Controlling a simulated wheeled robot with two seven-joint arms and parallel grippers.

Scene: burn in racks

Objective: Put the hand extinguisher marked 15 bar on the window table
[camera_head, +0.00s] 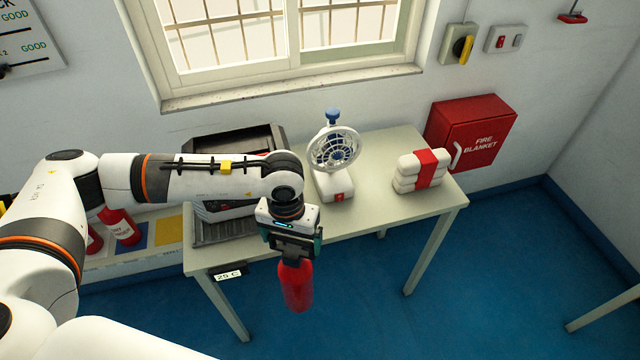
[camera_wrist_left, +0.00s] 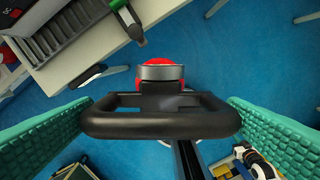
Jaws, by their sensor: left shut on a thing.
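My left gripper (camera_head: 292,250) points down in front of the window table (camera_head: 375,218) and is shut on a red hand extinguisher (camera_head: 297,290). The extinguisher hangs upright below the gripper, just off the table's front edge. No pressure mark on it is readable. In the left wrist view its black handle (camera_wrist_left: 160,126) spans between the green finger pads, with the red body (camera_wrist_left: 160,68) partly hidden beyond it. The window table stands under the window. My right gripper is not in view.
On the table are a dark open case (camera_head: 225,225), a fan (camera_head: 334,150) and a strapped white bundle (camera_head: 420,172). Bare tabletop lies at the front middle. Red extinguishers (camera_head: 122,228) stand on a low bench at left. A fire blanket box (camera_head: 470,133) hangs at right.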

